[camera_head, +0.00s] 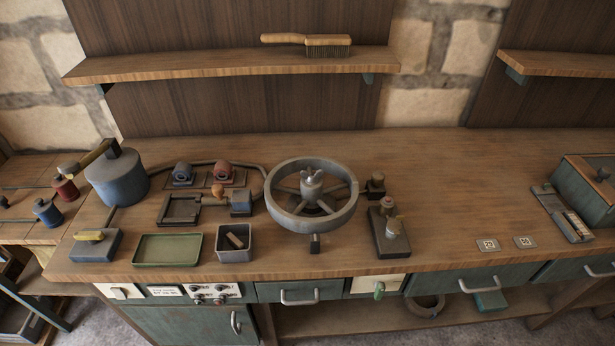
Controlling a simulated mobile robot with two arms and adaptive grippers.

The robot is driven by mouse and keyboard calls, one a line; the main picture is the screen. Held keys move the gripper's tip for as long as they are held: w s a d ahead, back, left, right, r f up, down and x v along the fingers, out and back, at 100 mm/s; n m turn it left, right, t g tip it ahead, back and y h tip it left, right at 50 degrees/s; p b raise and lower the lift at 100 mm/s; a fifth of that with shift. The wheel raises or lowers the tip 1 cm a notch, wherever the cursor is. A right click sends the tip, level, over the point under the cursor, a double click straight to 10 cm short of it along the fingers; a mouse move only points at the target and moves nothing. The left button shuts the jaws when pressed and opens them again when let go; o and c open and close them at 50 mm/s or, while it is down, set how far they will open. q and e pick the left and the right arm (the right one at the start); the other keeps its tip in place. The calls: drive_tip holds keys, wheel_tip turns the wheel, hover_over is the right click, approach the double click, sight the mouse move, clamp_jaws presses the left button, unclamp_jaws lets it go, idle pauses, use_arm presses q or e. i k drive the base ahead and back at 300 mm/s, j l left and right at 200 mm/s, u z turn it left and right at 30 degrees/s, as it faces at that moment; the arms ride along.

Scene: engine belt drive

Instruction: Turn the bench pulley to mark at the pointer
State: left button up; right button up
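The bench pulley (305,221) is a large grey spoked wheel lying flat at the middle of the bench, with a hub fitting (311,186) at its centre. A small dark block (315,244) stands at the bench's front side, just before the pulley's rim. It may be the pointer, but I cannot tell. No mark on the pulley is clear at this size. Neither of my grippers is in view, and nothing touches the pulley from above.
A dark block with knobs (391,236) stands right of the pulley. An open grey box (235,256), a green tray (166,249) and a blue drum (118,178) are to the left. The bench between the knob block and two small cards (488,245) is clear. A shelf (230,65) holds a brush (328,50).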

sight(310, 195)
drive_tip(key=k+l+u, duration=0.1)
drive_tip(key=u, duration=0.25)
drive_tip(key=k+l+u, duration=0.15)
drive_tip(key=l+u, duration=0.2)
drive_tip(key=k+l+u, duration=0.1)
drive_tip(key=u, duration=0.25)
